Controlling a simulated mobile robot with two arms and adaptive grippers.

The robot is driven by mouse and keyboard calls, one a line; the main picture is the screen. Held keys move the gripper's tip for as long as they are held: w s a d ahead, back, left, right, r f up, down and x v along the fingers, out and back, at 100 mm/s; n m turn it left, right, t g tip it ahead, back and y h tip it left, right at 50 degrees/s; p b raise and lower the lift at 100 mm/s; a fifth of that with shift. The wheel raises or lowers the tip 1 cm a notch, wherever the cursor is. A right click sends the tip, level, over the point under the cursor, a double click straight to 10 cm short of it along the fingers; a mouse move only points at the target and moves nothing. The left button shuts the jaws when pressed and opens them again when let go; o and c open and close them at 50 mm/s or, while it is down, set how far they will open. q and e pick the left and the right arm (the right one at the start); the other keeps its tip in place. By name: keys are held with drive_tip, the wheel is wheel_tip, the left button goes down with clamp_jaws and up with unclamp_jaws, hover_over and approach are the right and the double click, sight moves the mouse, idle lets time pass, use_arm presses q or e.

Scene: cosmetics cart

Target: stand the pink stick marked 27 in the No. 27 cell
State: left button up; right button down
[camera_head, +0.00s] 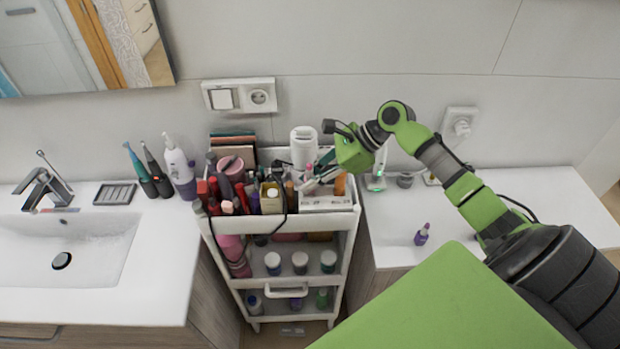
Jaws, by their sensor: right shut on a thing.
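My right gripper (316,179) reaches in from the right over the top tray of the white cart (280,222). It is shut on a small pink stick (309,168), of which only a little shows at the fingertips. The stick is above the right part of the tray, over a white box-like organizer (327,203) with small dark print on its front. The cells and the numbers are too small to read, and the fingers partly hide them. I cannot tell whether the stick touches a cell. My left gripper is not in view.
Cosmetics crowd the tray's left side, with a square bottle (272,198) near the middle. A white cylinder (303,146) stands behind the gripper. An orange item (341,184) stands close at its right. A purple bottle (422,234) stands on the right counter, which has free room.

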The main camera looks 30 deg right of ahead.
drive_tip(key=shift+f, duration=1.15)
idle(0.4)
drive_tip(key=c, duration=1.8)
unclamp_jaws()
drive_tip(key=shift+s+f, duration=0.1)
drive_tip(key=v, duration=1.2)
